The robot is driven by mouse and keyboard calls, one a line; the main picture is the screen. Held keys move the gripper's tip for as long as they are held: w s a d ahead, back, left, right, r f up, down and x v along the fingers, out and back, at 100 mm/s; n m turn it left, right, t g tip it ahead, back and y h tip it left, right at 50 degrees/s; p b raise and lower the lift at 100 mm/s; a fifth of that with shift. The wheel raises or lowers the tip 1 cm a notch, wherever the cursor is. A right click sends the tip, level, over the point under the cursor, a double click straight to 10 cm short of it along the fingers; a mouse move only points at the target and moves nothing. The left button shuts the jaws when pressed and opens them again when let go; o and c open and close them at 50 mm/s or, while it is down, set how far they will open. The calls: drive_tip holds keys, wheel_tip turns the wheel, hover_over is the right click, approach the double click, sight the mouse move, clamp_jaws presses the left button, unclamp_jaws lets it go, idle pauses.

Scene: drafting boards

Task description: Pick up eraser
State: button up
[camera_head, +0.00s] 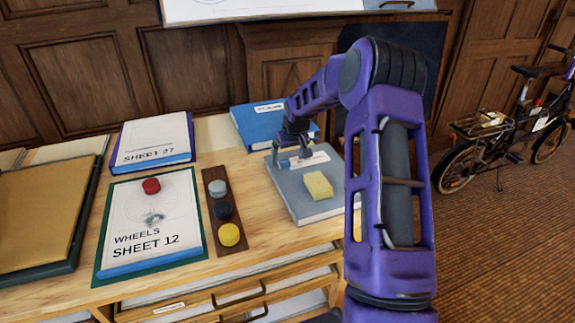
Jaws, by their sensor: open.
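A pale yellow block (318,186) lies on the grey book (305,212) at the right of the wooden top; it may be the eraser or a sponge. My gripper (291,156) is open, pointing down over the back part of the grey book, behind and left of the yellow block. A small white and blue patch (318,159) shows on the book beside the fingers. I cannot tell whether it is a label or a separate small object. The fingers partly hide that area, and any contact there is unclear.
A blue binder (257,128) lies behind the grey book. To the left are a dark strip (211,174) with round pieces, the SHEET 12 stack (130,205) bearing a red round piece (151,186), and the SHEET 27 stack (155,133). A bicycle (505,130) stands far right.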

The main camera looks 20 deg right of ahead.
sight(288, 162)
drive_tip(key=shift+w+f, duration=0.1)
drive_tip(key=shift+f, duration=0.1)
drive_tip(key=c, duration=1.2)
wheel_tip(288, 162, up, 10)
drive_tip(key=shift+r+p, duration=0.1)
drive_tip(key=shift+p, duration=0.65)
drive_tip(key=shift+c, duration=0.2)
